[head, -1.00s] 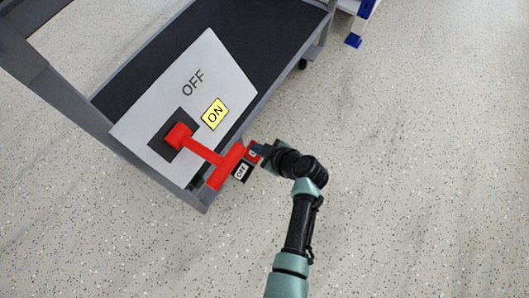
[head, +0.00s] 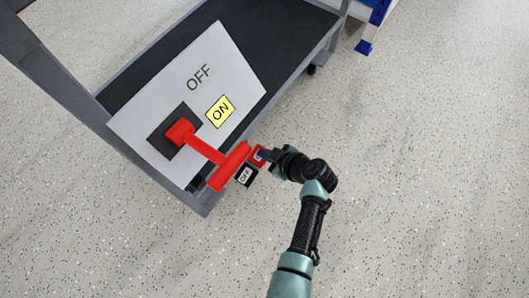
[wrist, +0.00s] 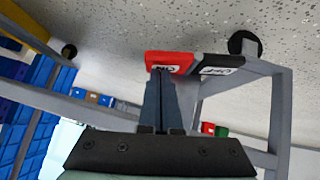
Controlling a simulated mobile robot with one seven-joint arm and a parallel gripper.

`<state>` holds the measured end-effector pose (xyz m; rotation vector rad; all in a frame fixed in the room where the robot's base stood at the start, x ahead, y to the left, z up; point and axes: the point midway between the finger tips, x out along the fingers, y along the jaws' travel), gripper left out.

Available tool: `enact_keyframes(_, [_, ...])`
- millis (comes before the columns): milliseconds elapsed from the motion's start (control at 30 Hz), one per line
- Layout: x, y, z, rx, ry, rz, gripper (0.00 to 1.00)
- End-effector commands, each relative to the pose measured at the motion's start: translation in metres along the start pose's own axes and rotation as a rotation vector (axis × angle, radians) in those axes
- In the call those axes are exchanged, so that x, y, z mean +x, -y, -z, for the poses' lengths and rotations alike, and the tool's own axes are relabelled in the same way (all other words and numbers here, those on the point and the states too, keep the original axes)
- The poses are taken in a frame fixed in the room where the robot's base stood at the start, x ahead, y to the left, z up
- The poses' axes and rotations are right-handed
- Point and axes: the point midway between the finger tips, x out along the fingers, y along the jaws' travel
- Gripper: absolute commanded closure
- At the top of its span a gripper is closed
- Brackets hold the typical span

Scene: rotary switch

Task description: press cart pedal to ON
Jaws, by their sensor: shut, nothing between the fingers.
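The cart pedal is a small two-part block low at the cart's near corner. Its red half (head: 258,156) carries a label, which looks like ON in the wrist view (wrist: 169,59). Its black half, labelled OFF (head: 245,175), lies beside it and also shows in the wrist view (wrist: 216,68). My gripper (head: 264,154) is shut and empty, with its tips at the red half. In the wrist view the fingertips (wrist: 161,72) overlap the red half's lower edge; whether they touch or press it I cannot tell.
The grey cart (head: 75,85) has a dark deck with a white panel (head: 215,60) marked OFF and a yellow ON. A red T-handled lever (head: 205,150) sticks out from it above the pedal. Speckled floor (head: 430,190) is open to the right. Blue bins (wrist: 30,120) show in the wrist view.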

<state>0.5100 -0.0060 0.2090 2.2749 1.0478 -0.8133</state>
Motion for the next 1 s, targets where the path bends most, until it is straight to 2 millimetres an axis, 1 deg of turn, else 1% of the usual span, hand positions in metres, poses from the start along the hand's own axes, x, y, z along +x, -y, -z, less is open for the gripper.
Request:
enact_keyframes(467, [0.004,-0.003,-0.005,0.063,0.002,0.061,1.00])
enact_keyframes(733, [0.009,-0.007,-0.010,0.159,0.001,0.157,1.00])
enact_keyframes(1000, [0.014,-0.007,-0.015,0.155,0.002,0.153,1.00])
